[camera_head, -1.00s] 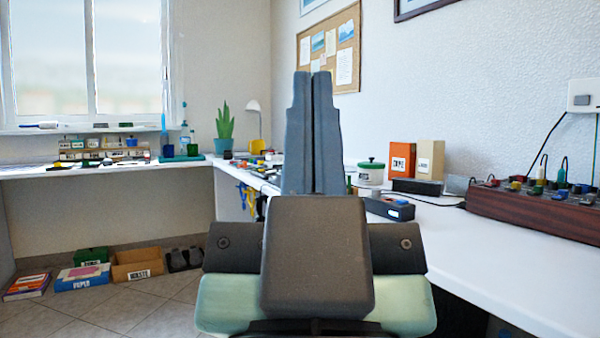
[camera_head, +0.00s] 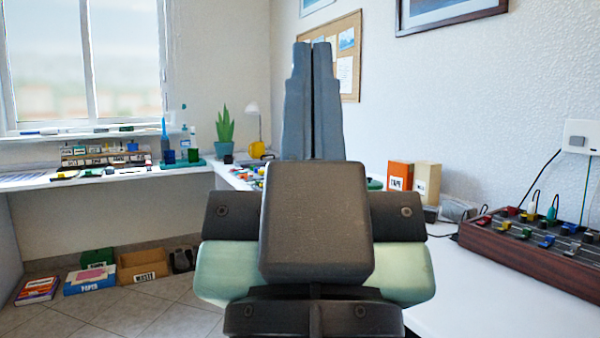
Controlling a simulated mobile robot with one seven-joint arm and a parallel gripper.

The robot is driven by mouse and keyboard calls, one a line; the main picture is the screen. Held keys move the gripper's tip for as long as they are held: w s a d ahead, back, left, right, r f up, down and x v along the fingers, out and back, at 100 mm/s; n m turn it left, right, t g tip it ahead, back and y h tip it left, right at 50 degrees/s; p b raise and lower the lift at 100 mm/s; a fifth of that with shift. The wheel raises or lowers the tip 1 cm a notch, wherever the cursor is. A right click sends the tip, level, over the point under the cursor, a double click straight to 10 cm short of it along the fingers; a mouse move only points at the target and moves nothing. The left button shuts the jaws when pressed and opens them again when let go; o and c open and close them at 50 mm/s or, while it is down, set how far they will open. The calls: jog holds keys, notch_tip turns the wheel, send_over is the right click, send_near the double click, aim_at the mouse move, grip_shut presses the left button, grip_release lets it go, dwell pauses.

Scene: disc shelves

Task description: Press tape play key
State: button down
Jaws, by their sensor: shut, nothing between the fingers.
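My gripper (camera_head: 317,52) is raised in the middle of the head view, its two grey fingers upright, together and empty. It stands in front of the far part of the white counter and hides much of it. I cannot make out a tape player or its play key. An orange box (camera_head: 399,176) with a label that seems to read "TAPE" stands on the right counter, to the right of my gripper and apart from it.
A cream box (camera_head: 427,182) stands beside the orange one. A wooden mixer-like panel (camera_head: 530,250) with coloured knobs and cables sits on the right counter (camera_head: 470,300). A potted plant (camera_head: 224,130) and lamp stand at the back corner. Boxes and books lie on the floor at left.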

notch_tip(320, 180, up, 41)
jog(key=p, duration=3.8)
jog(key=shift+p, duration=0.3)
jog(key=shift+w+r, duration=0.1)
jog(key=shift+w, duration=0.05)
